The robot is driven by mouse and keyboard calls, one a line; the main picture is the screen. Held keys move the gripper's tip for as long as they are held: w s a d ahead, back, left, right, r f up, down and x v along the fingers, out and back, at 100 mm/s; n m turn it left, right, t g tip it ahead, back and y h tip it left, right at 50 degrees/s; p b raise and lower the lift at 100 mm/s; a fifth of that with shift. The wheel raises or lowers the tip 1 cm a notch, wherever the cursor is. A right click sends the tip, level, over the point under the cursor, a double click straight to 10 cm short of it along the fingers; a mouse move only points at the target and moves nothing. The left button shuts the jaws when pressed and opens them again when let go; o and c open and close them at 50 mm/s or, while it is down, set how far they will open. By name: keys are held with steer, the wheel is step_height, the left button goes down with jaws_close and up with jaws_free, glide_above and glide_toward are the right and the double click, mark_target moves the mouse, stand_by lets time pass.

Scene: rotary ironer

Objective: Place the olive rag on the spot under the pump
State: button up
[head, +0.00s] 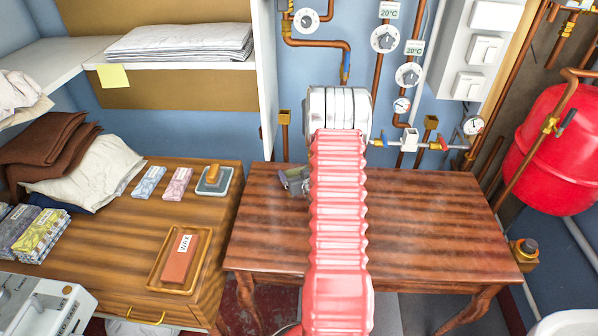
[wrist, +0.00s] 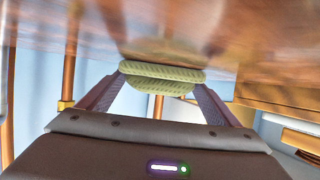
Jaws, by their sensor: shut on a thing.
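My gripper (wrist: 160,84) is shut on the olive rag (wrist: 162,74) in the wrist view. The rag shows as a folded, ribbed green pad between the two fingertips, close to a blurred wood surface. In the head view a small grey part of my gripper (head: 294,181) shows left of my red arm, over the back left of the dark wood table (head: 430,215). My arm hides most of the gripper there, and I cannot make out the rag. I cannot clearly pick out the pump or the spot under it.
Copper pipes, dials (head: 385,39) and valves (head: 409,140) line the wall behind the table. A red tank (head: 553,150) hangs at the right. A wooden cabinet (head: 110,240) at the left holds cloths, a wax block (head: 179,259) and small packs. The table's right half looks clear.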

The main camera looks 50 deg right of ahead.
steer(key=o, duration=0.9)
steer(key=v, duration=1.2)
steer(key=shift+s, duration=0.1)
